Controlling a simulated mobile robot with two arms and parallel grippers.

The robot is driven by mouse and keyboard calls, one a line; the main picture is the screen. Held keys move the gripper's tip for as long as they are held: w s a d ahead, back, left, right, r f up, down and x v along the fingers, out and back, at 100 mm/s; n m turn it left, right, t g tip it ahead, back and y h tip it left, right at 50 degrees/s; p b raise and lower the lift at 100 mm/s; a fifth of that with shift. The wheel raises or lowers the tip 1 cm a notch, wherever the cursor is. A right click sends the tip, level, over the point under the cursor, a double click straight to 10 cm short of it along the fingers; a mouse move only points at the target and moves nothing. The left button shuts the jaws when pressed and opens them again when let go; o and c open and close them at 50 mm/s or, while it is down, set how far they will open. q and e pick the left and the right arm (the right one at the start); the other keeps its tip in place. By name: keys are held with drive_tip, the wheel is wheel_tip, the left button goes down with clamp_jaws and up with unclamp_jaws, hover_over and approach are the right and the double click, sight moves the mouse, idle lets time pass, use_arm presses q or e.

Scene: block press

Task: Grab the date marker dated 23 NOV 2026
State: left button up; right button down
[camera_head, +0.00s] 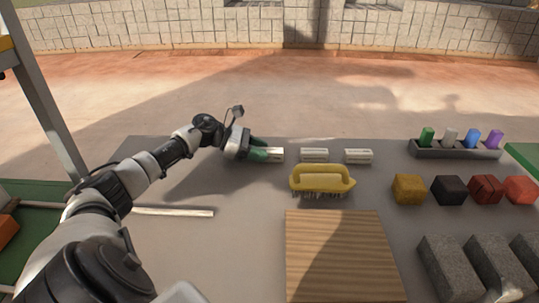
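Three small white date markers lie in a row on the grey table: the left one (276,155), the middle one (314,155) and the right one (358,156). Their dates are too small to read. My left gripper (261,150), with green fingers, is at the left end of the left marker. The fingers cover that end. I cannot tell whether they are closed on it. My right gripper is not in view.
A yellow-handled brush (322,179) lies just in front of the markers. A wooden board (340,255) is nearer. Coloured cubes (408,188), grey blocks (450,268) and a tray (455,150) of coloured pieces are right. A pale strip (175,212) lies left.

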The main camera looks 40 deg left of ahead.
use_arm(q)
drive_tip(key=shift+c, duration=1.2)
